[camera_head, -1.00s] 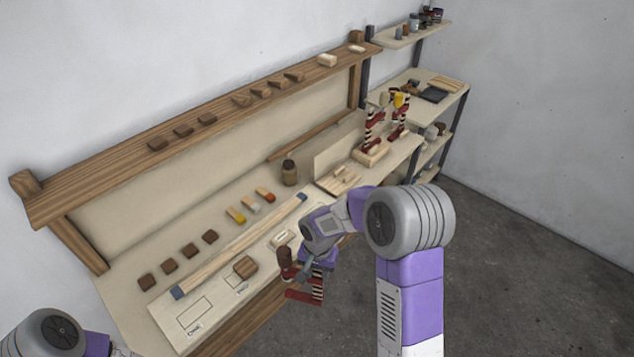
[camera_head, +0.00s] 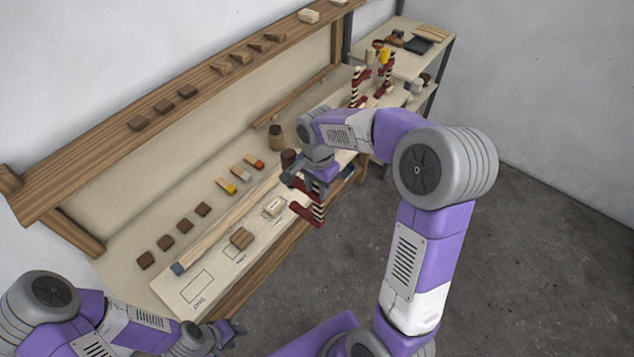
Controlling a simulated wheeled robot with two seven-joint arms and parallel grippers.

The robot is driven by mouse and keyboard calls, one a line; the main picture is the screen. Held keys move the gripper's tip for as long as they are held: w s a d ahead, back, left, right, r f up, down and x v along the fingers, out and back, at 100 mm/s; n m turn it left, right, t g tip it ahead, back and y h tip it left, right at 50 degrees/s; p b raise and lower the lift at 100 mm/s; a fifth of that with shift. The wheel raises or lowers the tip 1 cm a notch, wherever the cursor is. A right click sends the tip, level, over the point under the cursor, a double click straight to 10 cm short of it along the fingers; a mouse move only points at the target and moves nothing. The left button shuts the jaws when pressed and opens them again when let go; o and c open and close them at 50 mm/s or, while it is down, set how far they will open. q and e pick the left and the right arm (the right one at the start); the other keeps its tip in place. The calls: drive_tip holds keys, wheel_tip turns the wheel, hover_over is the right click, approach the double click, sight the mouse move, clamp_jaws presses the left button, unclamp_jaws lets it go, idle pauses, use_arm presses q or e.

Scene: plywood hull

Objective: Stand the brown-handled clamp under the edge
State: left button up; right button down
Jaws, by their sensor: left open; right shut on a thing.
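My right gripper (camera_head: 298,181) is shut on the brown-handled clamp (camera_head: 305,213). The clamp has a dark brown handle at the top and red jaws on a red-and-cream striped bar. It hangs roughly upright at the front edge of the bench (camera_head: 252,285). I cannot tell whether it touches the edge. My wrist hides part of it. My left gripper (camera_head: 236,333) is open and empty, low in the picture, in front of the bench.
A long wooden strip (camera_head: 225,220) lies along the bench, with small brown blocks (camera_head: 185,226) behind it. A brown jar (camera_head: 276,137) and other striped clamps (camera_head: 357,88) stand farther back.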

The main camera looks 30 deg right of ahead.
sight(315, 218)
wheel_tip(315, 218, down, 16)
drive_tip(key=b, duration=1.2)
drive_tip(key=shift+f, duration=0.15)
drive_tip(key=shift+w+a, duration=0.25)
drive_tip(key=shift+w, duration=0.05)
idle(0.6)
drive_tip(key=shift+w+a+p, duration=0.15)
drive_tip(key=shift+w+a, duration=0.1)
drive_tip(key=shift+w, duration=0.45)
drive_tip(key=shift+w+a+p, duration=0.15)
drive_tip(key=shift+w+a, duration=0.15)
drive_tip(key=shift+w, duration=0.35)
drive_tip(key=shift+w+a+p, duration=0.15)
drive_tip(key=shift+w+a, duration=0.1)
drive_tip(key=shift+w, duration=0.45)
drive_tip(key=shift+w+a, duration=0.1)
drive_tip(key=shift+w, duration=0.05)
